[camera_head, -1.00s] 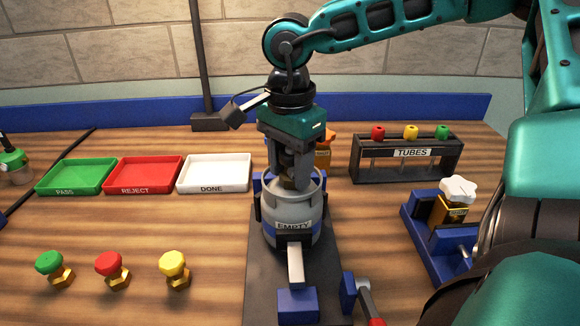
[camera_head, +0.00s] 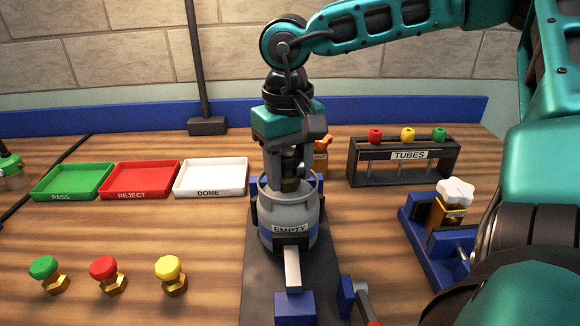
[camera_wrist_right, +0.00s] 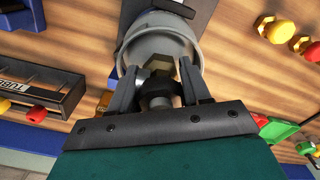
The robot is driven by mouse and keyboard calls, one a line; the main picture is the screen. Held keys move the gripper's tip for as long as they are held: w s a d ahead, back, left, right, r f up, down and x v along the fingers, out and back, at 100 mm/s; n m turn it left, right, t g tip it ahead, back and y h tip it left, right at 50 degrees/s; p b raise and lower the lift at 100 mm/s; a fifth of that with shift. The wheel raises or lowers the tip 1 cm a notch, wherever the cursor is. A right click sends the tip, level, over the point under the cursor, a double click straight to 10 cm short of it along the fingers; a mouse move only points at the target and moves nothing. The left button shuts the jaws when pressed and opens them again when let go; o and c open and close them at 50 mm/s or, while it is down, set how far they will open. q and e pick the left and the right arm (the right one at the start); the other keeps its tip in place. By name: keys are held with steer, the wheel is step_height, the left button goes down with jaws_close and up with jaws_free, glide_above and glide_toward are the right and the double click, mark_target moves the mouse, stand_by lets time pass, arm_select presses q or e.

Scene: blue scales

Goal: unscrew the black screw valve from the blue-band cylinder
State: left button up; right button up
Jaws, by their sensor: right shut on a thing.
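The grey cylinder (camera_head: 278,213) with a blue band and an "EMPTY" label stands upright in a blue-jawed holder. My right gripper (camera_head: 289,172) points straight down over its top, with its fingers shut on the black screw valve. The valve is mostly hidden by the fingers in the head view; in the right wrist view its dark body (camera_wrist_right: 154,84) shows between the two fingers. A brass-coloured part (camera_head: 290,185) shows below the fingertips at the cylinder's mouth. I cannot tell whether the valve is still threaded in. My left gripper is not in view.
Green (camera_head: 73,181), red (camera_head: 140,180) and white (camera_head: 211,177) trays lie to the left. Green, red and yellow-topped valves (camera_head: 171,274) stand at front left. A tube rack (camera_head: 404,161) stands back right, with a blue fixture (camera_head: 432,246) in front. A lever (camera_head: 364,300) sits beside the holder.

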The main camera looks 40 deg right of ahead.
steer(key=shift+w+r+n, duration=0.15)
steer(key=shift+w+n, duration=0.1)
steer(key=shift+n, duration=0.25)
steer(key=shift+a, duration=0.1)
steer(key=o, duration=1)
steer(key=shift+w+a, duration=0.1)
steer(key=shift+c, duration=0.2)
steer(key=shift+o, duration=1.3)
steer(key=shift+s+f, duration=0.2)
